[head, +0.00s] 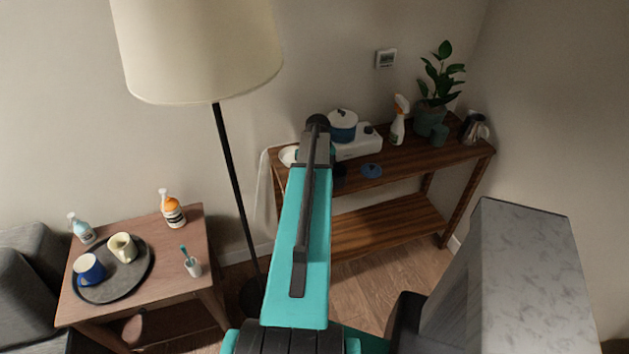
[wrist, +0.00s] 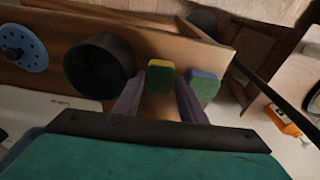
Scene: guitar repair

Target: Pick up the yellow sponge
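In the wrist view a small block-shaped sponge, yellow on top with a green side (wrist: 160,77), sits on the wooden shelf table (wrist: 150,42). My gripper (wrist: 161,86) is open, its two grey-purple fingers pointing at this sponge, one on each side of it. I cannot tell whether the fingertips reach past its near face. A second sponge, blue with a green-yellow edge (wrist: 203,86), stands just right of the right finger, very close to it. In the head view my arm reaches over the table and hides both sponges and the fingers.
A black round pot (wrist: 100,60) stands close left of the left finger. A blue disc with holes (wrist: 22,47) lies farther left. In the head view a white hob (head: 360,143) with a blue pot (head: 342,128), a spray bottle (head: 398,125) and a plant (head: 440,78) stand on the table.

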